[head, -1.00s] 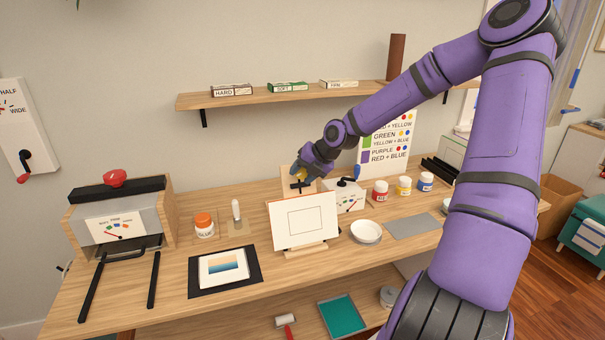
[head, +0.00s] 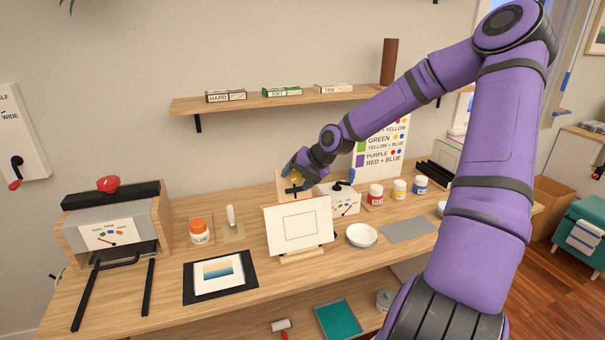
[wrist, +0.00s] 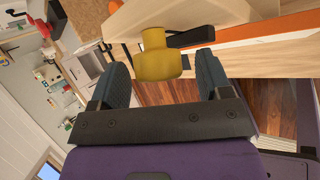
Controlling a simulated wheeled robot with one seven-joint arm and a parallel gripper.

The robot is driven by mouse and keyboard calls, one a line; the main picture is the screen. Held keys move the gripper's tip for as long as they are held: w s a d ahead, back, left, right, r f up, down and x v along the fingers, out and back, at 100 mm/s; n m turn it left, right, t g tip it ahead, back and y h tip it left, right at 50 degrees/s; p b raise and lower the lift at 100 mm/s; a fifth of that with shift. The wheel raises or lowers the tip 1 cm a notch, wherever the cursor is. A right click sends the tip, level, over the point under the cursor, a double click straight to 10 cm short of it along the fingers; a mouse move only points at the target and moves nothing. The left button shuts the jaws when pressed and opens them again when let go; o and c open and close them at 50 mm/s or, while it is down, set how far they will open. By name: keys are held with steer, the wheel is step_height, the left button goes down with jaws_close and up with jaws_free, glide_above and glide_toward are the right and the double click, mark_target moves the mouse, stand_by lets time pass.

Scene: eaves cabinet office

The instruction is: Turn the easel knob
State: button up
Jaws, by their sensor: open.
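The yellow easel knob (wrist: 157,52) shows large in the wrist view, on the pale wooden easel (wrist: 140,20), with a dark bar (wrist: 190,38) beside it. My gripper (wrist: 162,68) is open, with one blue-grey finger on each side of the knob and a visible gap to both. In the head view my gripper (head: 293,178) is at the upper part of the easel, behind the top edge of the white framed canvas (head: 298,224). A bit of yellow shows by the fingers there; the rest of the knob is hidden.
A dial box (head: 343,202) stands just right of the easel, near my gripper. Paint jars (head: 375,194), a white bowl (head: 361,235) and a glue jar (head: 199,231) stand on the bench. A wall shelf (head: 270,103) is above. The bench front left holds a picture on a black mat (head: 222,289).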

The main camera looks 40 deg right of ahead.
steer(key=v, duration=1)
steer(key=shift+s+r, duration=0.2)
steer(key=shift+r, duration=0.05)
